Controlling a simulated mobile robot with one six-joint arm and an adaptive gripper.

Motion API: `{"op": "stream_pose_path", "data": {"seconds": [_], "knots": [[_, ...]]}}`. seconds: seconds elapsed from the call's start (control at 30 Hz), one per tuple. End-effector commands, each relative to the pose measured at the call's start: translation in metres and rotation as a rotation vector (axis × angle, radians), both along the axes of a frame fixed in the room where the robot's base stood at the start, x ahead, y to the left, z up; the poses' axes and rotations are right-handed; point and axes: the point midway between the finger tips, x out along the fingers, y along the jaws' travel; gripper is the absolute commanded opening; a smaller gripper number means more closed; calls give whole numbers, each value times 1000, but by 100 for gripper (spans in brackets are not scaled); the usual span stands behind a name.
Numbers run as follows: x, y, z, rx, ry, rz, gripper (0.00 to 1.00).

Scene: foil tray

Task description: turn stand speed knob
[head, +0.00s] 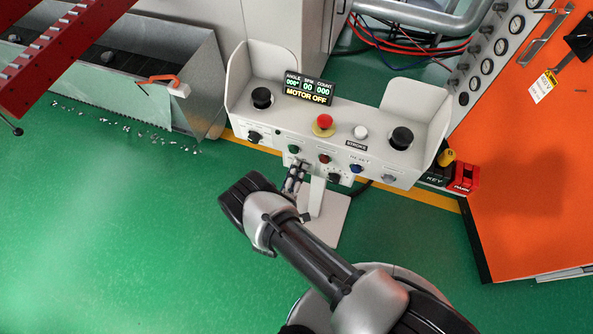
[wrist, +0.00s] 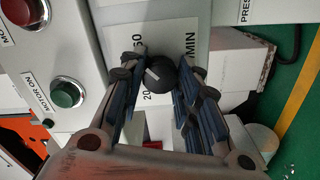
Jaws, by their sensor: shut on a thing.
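The stand speed knob (wrist: 157,74) is a round black knob with a white pointer line, on a pale panel plate in the wrist view. Printed marks including "50", "20" and "MIN" surround it. My gripper (wrist: 160,80) has its blue-padded fingers on both sides of the knob and is shut on it. In the head view my gripper (head: 294,180) reaches the front lower edge of the control stand (head: 290,122), left of its middle. The knob is hidden behind the gripper there. The stand's display (head: 307,90) reads "MOTOR OFF", with SPM 00.
A green MOTOR ON button (wrist: 66,94) and a red button (wrist: 19,10) sit left of the knob in the wrist view. A red emergency button (head: 324,121) tops the stand.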

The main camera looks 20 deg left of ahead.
Motion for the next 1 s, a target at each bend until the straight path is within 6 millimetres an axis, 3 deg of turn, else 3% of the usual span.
{"op": "stream_pose_path", "data": {"seconds": [0.4, 0.97, 1.0], "knots": [[0, 0, 0, 186, -14, 0, 6], [0, 0, 0, 211, -16, 0, 6], [0, 0, 0, 210, -16, 0, 33]]}}
